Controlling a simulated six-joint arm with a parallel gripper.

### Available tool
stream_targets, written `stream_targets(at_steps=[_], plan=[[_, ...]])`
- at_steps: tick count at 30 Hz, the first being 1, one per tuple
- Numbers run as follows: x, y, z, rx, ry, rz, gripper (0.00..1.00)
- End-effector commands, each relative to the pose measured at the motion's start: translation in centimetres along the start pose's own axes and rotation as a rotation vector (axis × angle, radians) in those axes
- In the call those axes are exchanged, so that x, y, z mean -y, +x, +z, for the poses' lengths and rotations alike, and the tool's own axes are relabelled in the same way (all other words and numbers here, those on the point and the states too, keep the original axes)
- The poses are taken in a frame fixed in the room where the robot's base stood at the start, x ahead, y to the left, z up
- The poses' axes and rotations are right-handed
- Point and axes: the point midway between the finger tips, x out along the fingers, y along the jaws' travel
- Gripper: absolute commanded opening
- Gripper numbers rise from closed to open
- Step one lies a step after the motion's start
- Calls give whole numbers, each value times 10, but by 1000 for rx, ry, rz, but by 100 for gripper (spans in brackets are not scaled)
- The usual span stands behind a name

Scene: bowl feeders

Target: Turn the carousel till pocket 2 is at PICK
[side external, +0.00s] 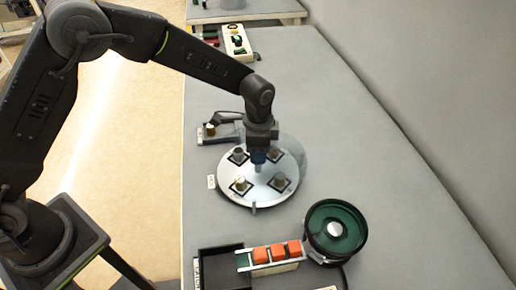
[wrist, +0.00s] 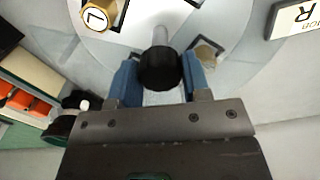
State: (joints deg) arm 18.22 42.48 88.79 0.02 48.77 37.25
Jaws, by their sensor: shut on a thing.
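The carousel (side external: 236,199) is a round white disc on the bench with several dark-framed square pockets. My gripper (side external: 258,158) points down over its middle. In the wrist view, my gripper's blue fingers (wrist: 160,78) are shut on a black round knob (wrist: 160,70) on a grey post. One pocket (wrist: 122,14), at the upper left of the wrist view, holds a brass-edged part with a pale face and a dark mark. Another part (wrist: 208,53) sits partly behind the right finger. I cannot read pocket numbers or tell which pocket is at PICK.
A green-lined black bowl (side external: 320,222) and a rack of orange blocks (side external: 270,253) stand in front, beside a black tray (side external: 215,262). A small station with a brass part (side external: 210,130) is behind left. A white label (side external: 211,182) lies left of the disc. The bench's right side is clear.

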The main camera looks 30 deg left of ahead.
Motion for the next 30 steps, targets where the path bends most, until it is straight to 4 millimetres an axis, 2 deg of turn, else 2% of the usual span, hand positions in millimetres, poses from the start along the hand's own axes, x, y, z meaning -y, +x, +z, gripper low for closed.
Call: stream_targets(at_steps=[30], plan=[[0, -1, -2, -5, 505, -3, 1]])
